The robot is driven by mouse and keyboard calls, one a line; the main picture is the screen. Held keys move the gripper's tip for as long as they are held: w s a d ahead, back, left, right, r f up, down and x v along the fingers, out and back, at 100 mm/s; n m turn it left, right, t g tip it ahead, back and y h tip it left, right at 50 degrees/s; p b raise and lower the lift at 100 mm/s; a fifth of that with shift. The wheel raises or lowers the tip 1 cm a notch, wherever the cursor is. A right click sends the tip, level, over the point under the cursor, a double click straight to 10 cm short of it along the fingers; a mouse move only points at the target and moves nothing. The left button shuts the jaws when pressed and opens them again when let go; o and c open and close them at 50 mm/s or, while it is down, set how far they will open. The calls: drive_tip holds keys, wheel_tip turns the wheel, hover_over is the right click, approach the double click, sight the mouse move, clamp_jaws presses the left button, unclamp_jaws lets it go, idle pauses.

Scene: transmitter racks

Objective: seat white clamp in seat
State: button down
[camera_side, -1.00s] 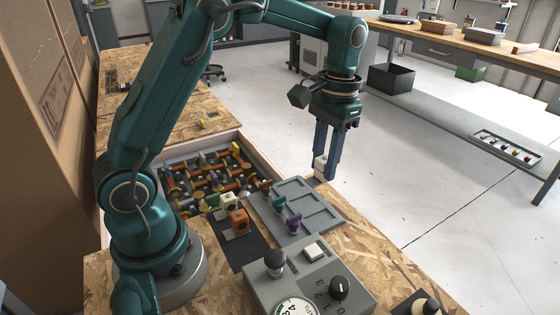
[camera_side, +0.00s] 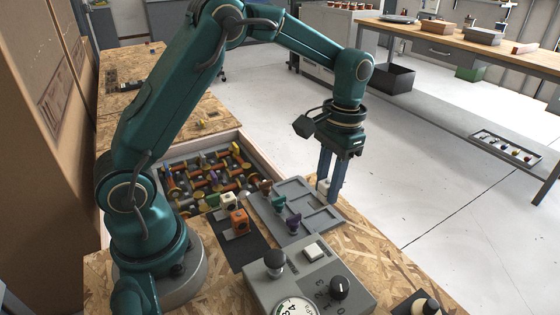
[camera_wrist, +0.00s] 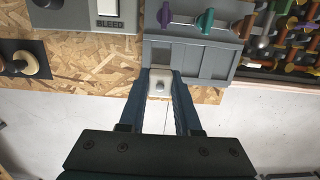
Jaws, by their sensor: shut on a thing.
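My gripper (camera_side: 328,188) is shut on a white clamp (camera_wrist: 160,84), a small block with a round grey knob on its face. In the side view the clamp (camera_side: 323,186) shows between the finger ends at the right edge of the grey tray. The grey tray (camera_wrist: 152,52) has several shallow rectangular compartments. In the wrist view the clamp overlaps the tray's near edge. I cannot tell whether it touches the tray. A purple clamp (camera_side: 294,224) and a green clamp (camera_side: 279,202) stand in the tray's left row, with a brown one (camera_side: 265,187) behind.
A white clamp (camera_side: 229,201) and an orange clamp (camera_side: 239,220) stand on a dark mat left of the tray. A bin (camera_side: 246,158) of mixed parts lies behind. A grey control box (camera_side: 310,274) with knobs stands in front. Right of the tray the bench ends above open floor.

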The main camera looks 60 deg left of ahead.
sight(325, 203)
drive_tip(key=shift+f, duration=1.2)
drive_tip(key=shift+f, duration=1.1)
idle(0.5)
drive_tip(key=c, duration=0.5)
unclamp_jaws()
drive_tip(key=shift+w+r, duration=0.15)
drive_tip(key=shift+r, duration=1.15)
drive_tip(key=shift+w+r, duration=0.1)
drive_tip(key=shift+r, duration=1.15)
